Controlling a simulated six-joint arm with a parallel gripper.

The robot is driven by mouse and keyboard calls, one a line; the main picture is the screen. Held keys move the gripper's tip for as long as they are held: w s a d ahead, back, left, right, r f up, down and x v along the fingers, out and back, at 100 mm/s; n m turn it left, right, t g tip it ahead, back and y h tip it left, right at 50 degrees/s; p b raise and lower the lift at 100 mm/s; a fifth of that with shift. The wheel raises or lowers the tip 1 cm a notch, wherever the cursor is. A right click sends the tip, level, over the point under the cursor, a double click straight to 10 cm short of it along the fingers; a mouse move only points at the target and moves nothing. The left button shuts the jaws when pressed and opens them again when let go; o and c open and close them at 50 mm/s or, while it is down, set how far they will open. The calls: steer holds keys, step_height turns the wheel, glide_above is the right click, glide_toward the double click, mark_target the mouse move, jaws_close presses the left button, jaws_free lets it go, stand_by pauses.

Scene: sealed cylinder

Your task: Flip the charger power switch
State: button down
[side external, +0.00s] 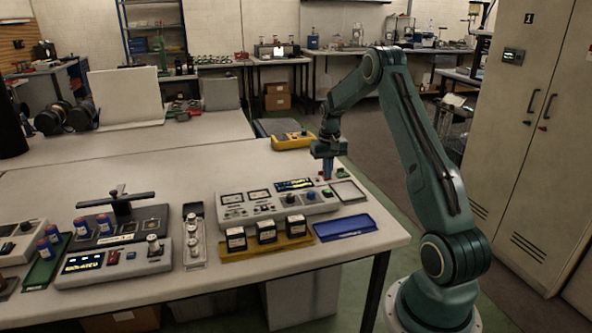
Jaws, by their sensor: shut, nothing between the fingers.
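A long light-grey instrument panel (262,210) lies on the front bench, with two dial gauges, a lit display (294,184) and several knobs and buttons. It appears to be the charger. My gripper (326,177) points down over the panel's right end, fingers shut and empty. A small red part (324,182) shows right under the fingertips; it may be the power switch, but its position and any contact with the fingers are too small to tell. A green part (342,170) lies just right of the fingers.
In front of the panel are a yellow tray (290,246) with several black blocks and a blue tray (346,228). Another grey unit with a lit display (84,263) stands left. A yellow meter (292,140) lies behind my gripper. Bench space behind the panel is clear.

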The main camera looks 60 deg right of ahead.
steer(key=shift+r, duration=1.2)
steer(key=s+a+r+n+t+h, duration=0.1)
steer(key=a+r+n, duration=0.1)
steer(key=a+r, duration=0.8)
steer(key=a+r+n+t, duration=0.1)
steer(key=a+r+n, duration=0.1)
steer(key=a+r, duration=0.75)
steer(key=s+a+n+t+y, duration=0.1)
steer(key=s+a+n+t, duration=0.2)
steer(key=s+a, duration=1.5)
steer(key=shift+s+a+f+n+t, duration=0.15)
steer(key=shift+s+a+n+t, duration=0.2)
steer(key=shift+a+n, duration=0.7)
